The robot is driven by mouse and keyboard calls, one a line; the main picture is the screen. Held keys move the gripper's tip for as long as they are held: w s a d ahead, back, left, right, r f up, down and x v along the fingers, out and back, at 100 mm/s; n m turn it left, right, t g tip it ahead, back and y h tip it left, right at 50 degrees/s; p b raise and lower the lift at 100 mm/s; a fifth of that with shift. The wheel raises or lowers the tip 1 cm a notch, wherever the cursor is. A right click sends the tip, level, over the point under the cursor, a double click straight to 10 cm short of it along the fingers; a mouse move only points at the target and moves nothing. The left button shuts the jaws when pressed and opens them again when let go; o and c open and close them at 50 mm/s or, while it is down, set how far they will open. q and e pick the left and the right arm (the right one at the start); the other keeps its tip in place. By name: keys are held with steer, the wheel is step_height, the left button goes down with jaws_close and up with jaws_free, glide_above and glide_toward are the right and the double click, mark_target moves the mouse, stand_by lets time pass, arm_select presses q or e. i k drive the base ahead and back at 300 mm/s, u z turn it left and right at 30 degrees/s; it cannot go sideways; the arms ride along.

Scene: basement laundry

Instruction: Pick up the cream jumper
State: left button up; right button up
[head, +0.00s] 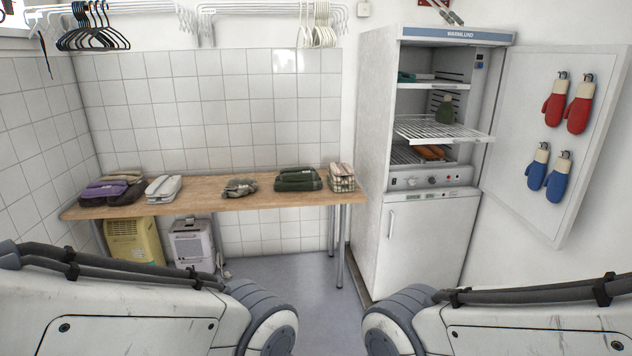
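A folded cream garment (163,188), which looks like the cream jumper, lies on the left part of the wooden table (215,203) against the tiled wall. It is between a purple and brown folded pile (110,191) and a small grey-brown bundle (240,187). It lies apart from the grey-brown bundle. My two arms show at the bottom left and bottom right, well short of the table. Neither gripper is in view, so I cannot see whether they hold anything.
Green folded clothes (298,180) and a checked cream-and-brown item (341,177) lie on the table's right. A yellow unit (132,244) and a white unit (191,246) stand underneath. A drying cabinet (415,230) stands right, its door (540,200) open with mittens hung on it. Floor before the table is clear.

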mark_target(237, 187)
steer(key=z, duration=0.1)
steer(key=i, duration=2.05)
steer(key=u, duration=0.6)
steer(key=i, duration=2.05)
steer(key=u, duration=0.6)
